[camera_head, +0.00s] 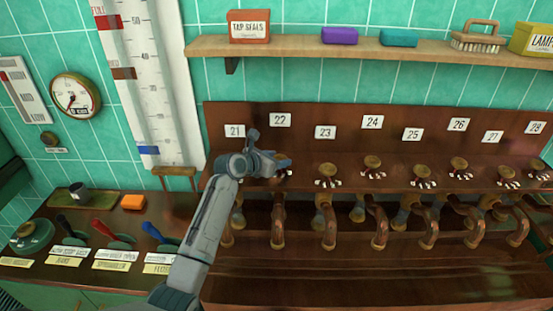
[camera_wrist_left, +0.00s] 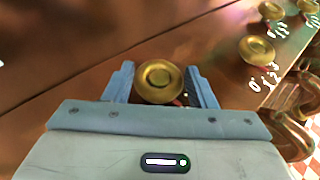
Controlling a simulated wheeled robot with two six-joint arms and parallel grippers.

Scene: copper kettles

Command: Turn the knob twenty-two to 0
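Knob twenty-two (camera_wrist_left: 158,80) is a round brass knob, seen in the left wrist view between my left gripper's two blue-grey fingers. My left gripper (camera_wrist_left: 160,84) is at the knob, one finger on each side, with the fingers close against its rim. In the head view, my left gripper (camera_head: 284,165) is just below the number plate 22 (camera_head: 280,120) and hides most of that knob. Its dial marks are mostly covered, so I cannot read its setting. My right gripper is in neither view.
Brass knob 23 (camera_head: 327,170) stands close to the right, with more numbered knobs beyond it. Curved copper taps (camera_head: 277,228) hang below the wooden ledge. A shelf (camera_head: 350,50) with boxes and a brush runs above. Colored levers (camera_head: 103,229) stand on the left counter.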

